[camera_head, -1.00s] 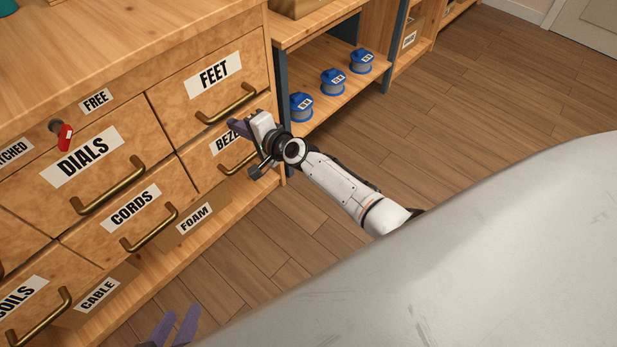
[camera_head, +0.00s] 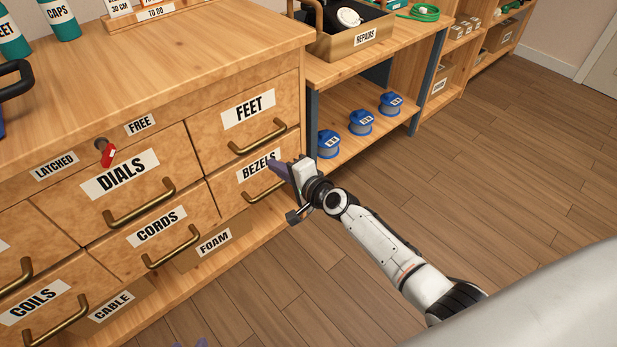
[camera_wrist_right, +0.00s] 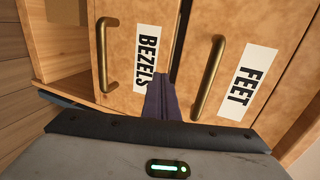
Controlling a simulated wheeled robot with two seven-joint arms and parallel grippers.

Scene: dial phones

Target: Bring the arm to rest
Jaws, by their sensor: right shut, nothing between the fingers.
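My right arm reaches in from the lower right of the head view. Its right gripper (camera_head: 279,169) is shut and empty, in front of the bezels drawer (camera_head: 232,192) and just below the feet drawer (camera_head: 202,145). In the right wrist view the shut purple fingers (camera_wrist_right: 162,97) point at the drawer fronts, between the bezels handle (camera_wrist_right: 103,55) and the feet handle (camera_wrist_right: 209,77). I cannot tell whether the fingertips touch the wood. Only purple tips of my left gripper (camera_head: 192,344) show at the bottom edge of the head view; their opening is unclear.
The cabinet's drawers look closed, with protruding brass handles, including dials (camera_head: 140,203) and cords (camera_head: 172,259). Blue spools (camera_head: 361,122) stand on the right shelf below a repairs box (camera_head: 352,43). The floor (camera_head: 510,150) at right is clear.

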